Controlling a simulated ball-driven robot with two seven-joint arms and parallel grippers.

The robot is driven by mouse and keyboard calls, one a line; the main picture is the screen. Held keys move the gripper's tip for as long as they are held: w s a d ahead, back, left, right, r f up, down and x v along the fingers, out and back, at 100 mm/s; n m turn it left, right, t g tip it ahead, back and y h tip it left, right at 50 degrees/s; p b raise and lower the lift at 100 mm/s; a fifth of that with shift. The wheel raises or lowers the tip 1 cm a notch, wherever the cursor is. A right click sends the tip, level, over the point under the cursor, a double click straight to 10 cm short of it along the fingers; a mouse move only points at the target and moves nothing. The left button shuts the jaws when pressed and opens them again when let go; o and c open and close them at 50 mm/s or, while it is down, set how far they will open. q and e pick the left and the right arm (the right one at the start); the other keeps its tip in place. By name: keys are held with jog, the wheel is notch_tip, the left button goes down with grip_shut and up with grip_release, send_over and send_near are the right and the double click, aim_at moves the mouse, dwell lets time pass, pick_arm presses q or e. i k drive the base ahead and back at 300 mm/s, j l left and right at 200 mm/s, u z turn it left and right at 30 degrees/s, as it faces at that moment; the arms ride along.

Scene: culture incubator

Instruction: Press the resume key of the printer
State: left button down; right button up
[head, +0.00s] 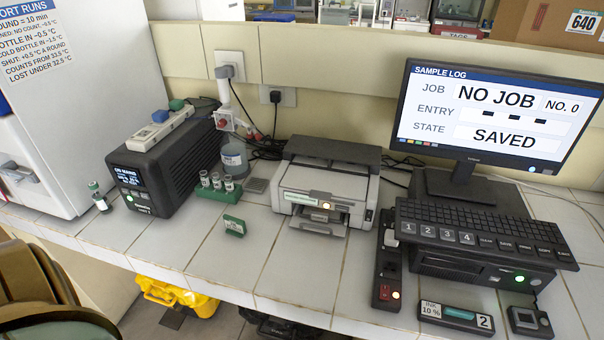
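The printer (325,188) stands on the tiled bench near the middle of the head view, a light grey box with a dark top. An output tray (317,227) sticks out low at the front. Neither of my grippers shows in this view.
A black power unit (165,165) and a green rack of vials (218,190) stand left of the printer. A black power strip (387,265) lies to its right, before the keyboard (480,235) and monitor (495,118). Bare tiles (300,262) lie in front of the printer.

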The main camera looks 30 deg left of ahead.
aim_at(337, 208)
jog(key=u, duration=0.9)
